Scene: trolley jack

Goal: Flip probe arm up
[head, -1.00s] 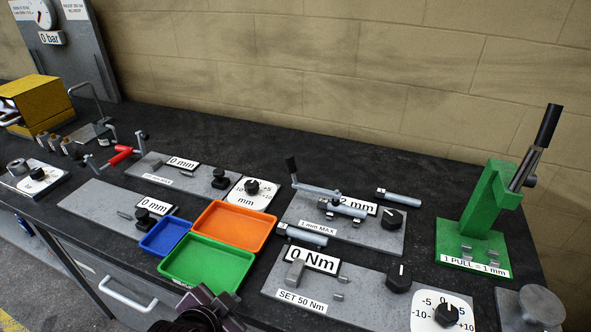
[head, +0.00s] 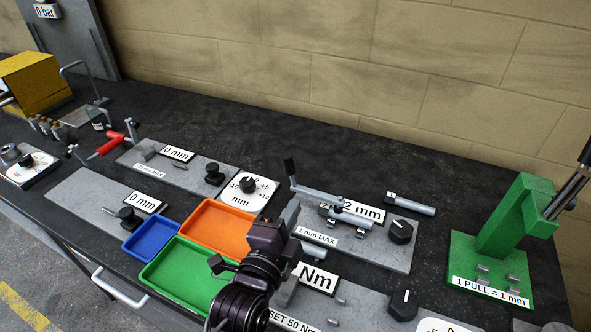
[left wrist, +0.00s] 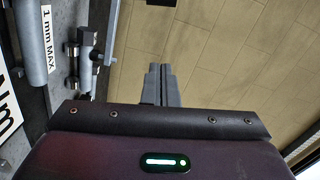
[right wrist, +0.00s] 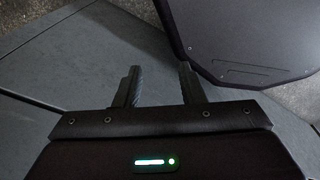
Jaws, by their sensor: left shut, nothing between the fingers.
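The grey plate (head: 372,254) marked "1 mm MAX" carries a slim grey arm with a black grip (head: 312,188), sloping down to the right towards a small clamp-like fixture (head: 338,222). I take this to be the probe arm. My left gripper (head: 285,212) is just left of this plate, near its left edge, and looks apart from the arm. In the left wrist view its fingers (left wrist: 160,84) are together and empty, with the plate (left wrist: 62,12) at the left side. My right gripper (right wrist: 160,82) is open and empty in the right wrist view, away from the bench fixtures.
Green (head: 180,275), orange (head: 222,228) and blue (head: 150,238) trays lie left of my left gripper. A loose grey cylinder (head: 410,204) lies behind the plate. A green press (head: 515,215) stands at the right. The "Nm" plate (head: 350,308) is in front. Bare bench lies behind the plates.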

